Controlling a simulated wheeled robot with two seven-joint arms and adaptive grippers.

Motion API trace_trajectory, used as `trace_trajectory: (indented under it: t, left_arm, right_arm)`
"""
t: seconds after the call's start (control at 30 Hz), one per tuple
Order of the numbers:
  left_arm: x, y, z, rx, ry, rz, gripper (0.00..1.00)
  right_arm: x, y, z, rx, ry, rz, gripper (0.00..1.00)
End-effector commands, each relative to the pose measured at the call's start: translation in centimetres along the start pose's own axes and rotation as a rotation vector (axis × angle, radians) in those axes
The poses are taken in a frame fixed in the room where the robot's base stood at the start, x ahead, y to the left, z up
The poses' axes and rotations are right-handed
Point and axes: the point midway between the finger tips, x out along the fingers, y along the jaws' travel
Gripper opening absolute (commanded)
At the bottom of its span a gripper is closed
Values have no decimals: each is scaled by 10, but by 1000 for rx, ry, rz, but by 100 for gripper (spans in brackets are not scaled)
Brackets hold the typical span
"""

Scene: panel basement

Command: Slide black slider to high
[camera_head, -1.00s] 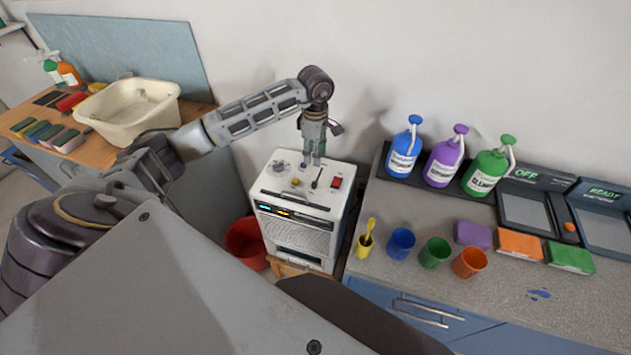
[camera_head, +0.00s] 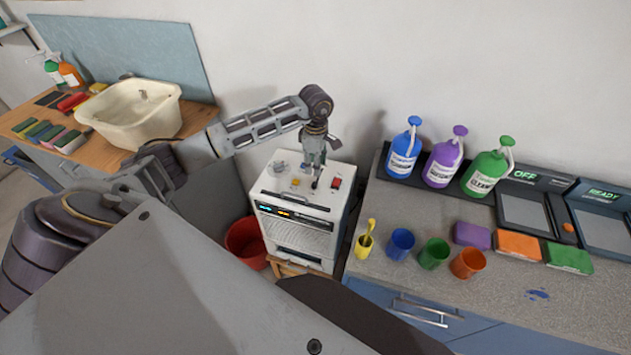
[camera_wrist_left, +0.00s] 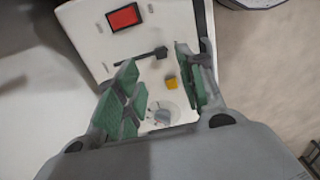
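The black slider (camera_head: 315,184) stands on the white top of the control box, between a yellow button (camera_head: 295,182) and a red switch (camera_head: 336,183). In the left wrist view the black slider (camera_wrist_left: 156,53) lies just beyond the fingertips, toward the red switch (camera_wrist_left: 124,17). My left gripper (camera_head: 313,164) is over the box top, pointing down, and partly hides the slider's upper end. In the wrist view its green-padded fingers (camera_wrist_left: 158,78) are apart with nothing between them. I cannot tell whether a finger touches the slider. My right gripper is not in view.
The white box (camera_head: 300,235) has a lit front panel and a grey dial (camera_wrist_left: 162,115). A red bucket (camera_head: 245,243) stands at its left. A counter (camera_head: 400,280) with bottles (camera_head: 403,150), cups and sponges is at the right. A basin (camera_head: 130,112) is at the left.

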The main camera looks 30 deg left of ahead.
Motion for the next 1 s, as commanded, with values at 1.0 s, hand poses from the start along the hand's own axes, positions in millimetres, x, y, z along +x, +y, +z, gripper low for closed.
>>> trace_trajectory:
  t: [1.0]
  left_arm:
    - [94,0,0,0,1,0,39]
  right_arm:
    - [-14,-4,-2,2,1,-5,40]
